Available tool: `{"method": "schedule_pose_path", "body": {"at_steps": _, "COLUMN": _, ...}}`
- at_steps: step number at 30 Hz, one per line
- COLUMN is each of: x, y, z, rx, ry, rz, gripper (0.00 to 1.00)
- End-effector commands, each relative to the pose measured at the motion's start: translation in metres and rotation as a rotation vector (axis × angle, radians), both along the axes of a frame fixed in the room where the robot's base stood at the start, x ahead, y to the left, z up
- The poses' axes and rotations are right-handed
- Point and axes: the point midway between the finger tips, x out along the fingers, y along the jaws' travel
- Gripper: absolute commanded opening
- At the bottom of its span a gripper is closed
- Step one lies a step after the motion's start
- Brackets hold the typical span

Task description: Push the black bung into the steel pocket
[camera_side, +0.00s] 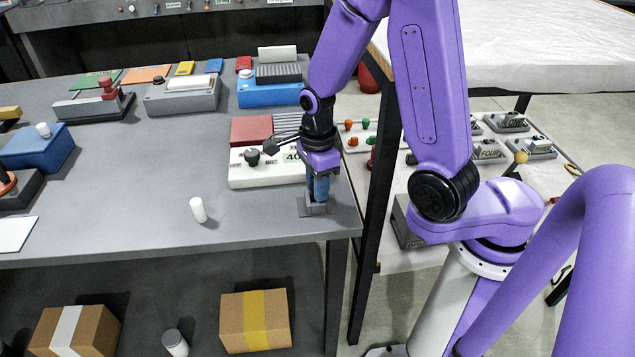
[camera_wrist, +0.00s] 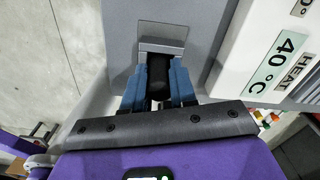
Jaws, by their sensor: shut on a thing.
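The black bung (camera_wrist: 158,74) is between the blue fingers of my gripper (camera_wrist: 158,82) in the wrist view. My gripper is shut on it. The steel pocket (camera_wrist: 163,38) is a grey square-edged fitting just beyond the fingertips. In the side view my gripper (camera_side: 317,192) points straight down at the pocket (camera_side: 316,209), near the right end of the grey bench. The fingers hide the bung there. I cannot tell how far the bung's lower end is inside the pocket.
A white heater box (camera_side: 262,177) marked 40 °C, with a black knob, stands close beside my gripper. A white cylinder (camera_side: 198,209) stands on the bench to the left. The bench's front and right edges are near the pocket. Bench space between the cylinder and pocket is clear.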

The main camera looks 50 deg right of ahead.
Motion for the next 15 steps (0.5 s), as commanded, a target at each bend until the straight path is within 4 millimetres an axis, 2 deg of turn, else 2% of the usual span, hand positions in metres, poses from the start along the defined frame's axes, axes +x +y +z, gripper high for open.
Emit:
{"method": "schedule_pose_path", "body": {"at_steps": 14, "x": -0.0002, "y": 0.0, "z": -0.0051, "rx": 0.0, "ry": 0.001, "rz": 0.0, "gripper": 0.0}}
{"method": "schedule_pose_path", "body": {"at_steps": 15, "x": -0.0002, "y": 0.0001, "z": -0.0049, "rx": 0.0, "ry": 0.001, "rz": 0.0, "gripper": 0.39}}
